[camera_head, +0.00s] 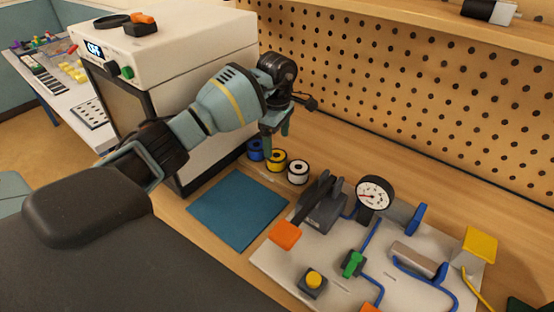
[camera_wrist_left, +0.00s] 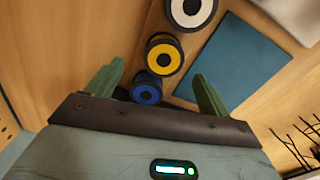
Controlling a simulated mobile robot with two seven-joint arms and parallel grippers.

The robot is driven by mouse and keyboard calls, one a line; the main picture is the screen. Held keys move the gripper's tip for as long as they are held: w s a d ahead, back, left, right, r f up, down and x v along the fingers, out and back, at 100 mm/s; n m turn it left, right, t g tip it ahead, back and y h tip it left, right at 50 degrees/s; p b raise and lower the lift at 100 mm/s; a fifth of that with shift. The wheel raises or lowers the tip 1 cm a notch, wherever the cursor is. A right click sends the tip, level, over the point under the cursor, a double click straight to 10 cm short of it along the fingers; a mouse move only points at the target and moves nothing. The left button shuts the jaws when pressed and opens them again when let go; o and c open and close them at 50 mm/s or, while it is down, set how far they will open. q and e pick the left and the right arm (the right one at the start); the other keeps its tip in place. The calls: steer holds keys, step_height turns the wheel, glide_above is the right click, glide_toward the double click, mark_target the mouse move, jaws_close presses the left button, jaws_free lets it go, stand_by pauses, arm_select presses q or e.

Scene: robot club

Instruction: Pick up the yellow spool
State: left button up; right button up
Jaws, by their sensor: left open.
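The yellow spool (camera_head: 276,160) stands on the wooden bench between a blue spool (camera_head: 256,149) and a white spool (camera_head: 299,172). My left gripper (camera_head: 275,140) is above and close to the spools in the head view. In the left wrist view, the yellow spool (camera_wrist_left: 163,58) lies just beyond the open green fingers of my left gripper (camera_wrist_left: 157,92). The blue spool (camera_wrist_left: 146,92) shows between the fingertips there, and the white spool (camera_wrist_left: 191,10) is farther off at the top edge. The fingers hold nothing. My right gripper is not in view.
A blue mat (camera_head: 238,208) lies in front of the spools. A white board (camera_head: 340,268) with a gauge (camera_head: 374,194), clamp and valves is to the right. A white cabinet (camera_head: 190,65) stands behind at left. A pegboard wall (camera_head: 400,90) backs the bench.

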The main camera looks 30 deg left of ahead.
mark_target(276, 155)
arm_select(q)
steer(key=shift+w+f, duration=0.1)
steer(key=shift+f, duration=0.45)
steer(key=shift+d+f, duration=0.1)
steer(key=shift+f, duration=0.25)
steer(key=f, duration=0.2)
steer(key=f+p, duration=0.1)
steer(key=f, duration=0.1)
steer(key=shift+s, duration=0.35)
steer(key=shift+f, duration=0.25)
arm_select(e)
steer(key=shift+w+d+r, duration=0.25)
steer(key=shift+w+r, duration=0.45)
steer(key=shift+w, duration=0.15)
arm_select(q)
steer(key=shift+c, duration=0.3)
steer(key=c, duration=1.1)
steer(key=shift+r, duration=5.05)
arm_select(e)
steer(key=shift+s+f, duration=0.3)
